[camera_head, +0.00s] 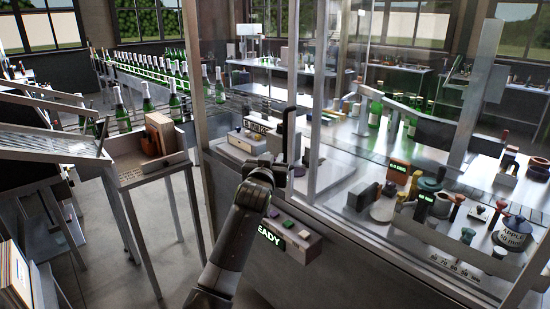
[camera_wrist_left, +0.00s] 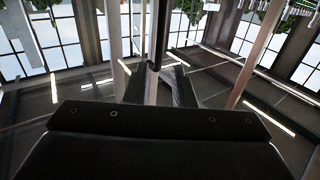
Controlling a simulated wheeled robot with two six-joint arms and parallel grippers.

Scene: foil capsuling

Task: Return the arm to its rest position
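My left arm (camera_head: 232,235) rises from the bottom middle of the head view. My left gripper (camera_head: 287,135) is at its upper end, in front of the glass-walled machine, and looks small and dark there. In the left wrist view its two fingers stand apart with nothing held between them, so the gripper (camera_wrist_left: 158,84) is open and empty. That view looks towards the ceiling and windows, seen upside down. My right arm and gripper are not in view.
A sign panel (camera_head: 286,242) reading "EADY" is on the machine front beside my arm. A bench (camera_head: 360,245) with several tools lies right, behind glass. Green bottles (camera_head: 147,100) line a conveyor at back left. A box stand (camera_head: 150,175) is left; floor between is clear.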

